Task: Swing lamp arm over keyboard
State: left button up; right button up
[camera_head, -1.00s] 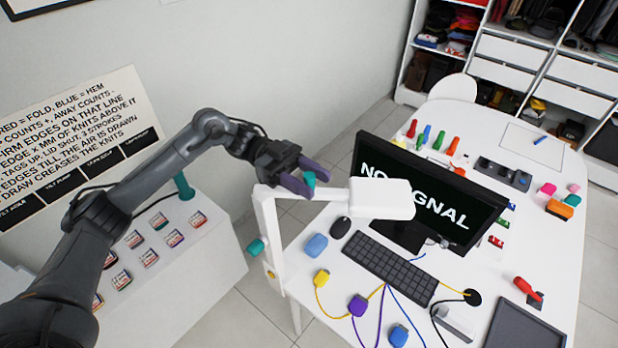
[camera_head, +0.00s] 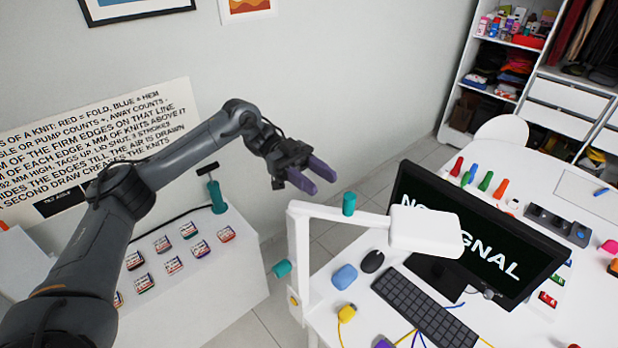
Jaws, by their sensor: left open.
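The white desk lamp (camera_head: 335,213) stands at the left edge of the white table, with an upright post, a horizontal arm and a boxy white head (camera_head: 426,231). The head hangs in front of the monitor's lower left part, above and behind the dark keyboard (camera_head: 428,310). A teal knob (camera_head: 349,203) stands on top of the lamp arm, and another teal knob (camera_head: 282,268) sticks out left of the post. My left gripper (camera_head: 318,180), with purple fingers, is open and empty, above and left of the upper teal knob and apart from it. My right gripper is not in view.
The monitor (camera_head: 478,238) reading "NO SIGNAL" stands behind the keyboard. A black mouse (camera_head: 372,262) and a blue block (camera_head: 344,277) lie left of the keyboard. A low white cabinet (camera_head: 240,285) with small labelled items and a teal pump stands at left.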

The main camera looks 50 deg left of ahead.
pick_arm(q)
jog(key=shift+s+a+b, duration=0.1)
jog(key=shift+a+b, duration=0.35)
jog(key=shift+a, duration=0.45)
